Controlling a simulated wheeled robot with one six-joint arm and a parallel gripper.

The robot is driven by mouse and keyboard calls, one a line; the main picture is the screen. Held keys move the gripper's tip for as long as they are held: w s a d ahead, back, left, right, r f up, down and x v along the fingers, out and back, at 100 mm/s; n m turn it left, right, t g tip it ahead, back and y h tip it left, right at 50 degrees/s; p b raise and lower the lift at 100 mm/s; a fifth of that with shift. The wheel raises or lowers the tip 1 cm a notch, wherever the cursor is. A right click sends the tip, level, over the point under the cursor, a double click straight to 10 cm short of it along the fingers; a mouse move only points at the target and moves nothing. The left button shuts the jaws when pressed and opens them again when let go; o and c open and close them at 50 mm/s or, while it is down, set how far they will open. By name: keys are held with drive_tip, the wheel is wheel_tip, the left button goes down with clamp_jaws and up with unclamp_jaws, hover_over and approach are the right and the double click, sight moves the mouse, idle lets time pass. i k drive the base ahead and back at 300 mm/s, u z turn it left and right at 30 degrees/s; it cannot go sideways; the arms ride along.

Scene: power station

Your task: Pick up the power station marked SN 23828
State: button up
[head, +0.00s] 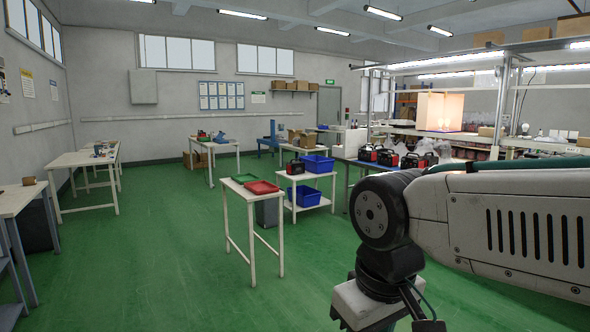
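Several small black-and-red units with handles, which look like power stations, show in the head view. One power station (295,167) sits on the top of a white two-tier trolley, left of a blue bin. More stand in a row on a table behind my arm, among them a left one (368,153), a middle one (387,157) and a right one (410,160). They are too small for any serial number to be read. My arm fills the right side; its end runs down to the bottom edge, far from the units. Whether its fingers are open or shut does not show.
A narrow white table (252,197) with a green tray (243,178) and a red tray (262,187) stands mid-floor, a grey bin behind it. Blue bins (318,164) are on the trolley. Workbenches line the left wall. Green floor (150,240) is free at left and front.

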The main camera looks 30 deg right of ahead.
sight(294, 168)
drive_tip(key=z, duration=0.5)
drive_tip(key=i, duration=2.4)
drive_tip(key=z, duration=0.8)
drive_tip(key=i, duration=2.65)
drive_tip(key=u, duration=0.15)
drive_tip(key=i, duration=2.5)
drive_tip(key=u, duration=0.8)
drive_tip(key=i, duration=1.85)
drive_tip(key=u, duration=0.4)
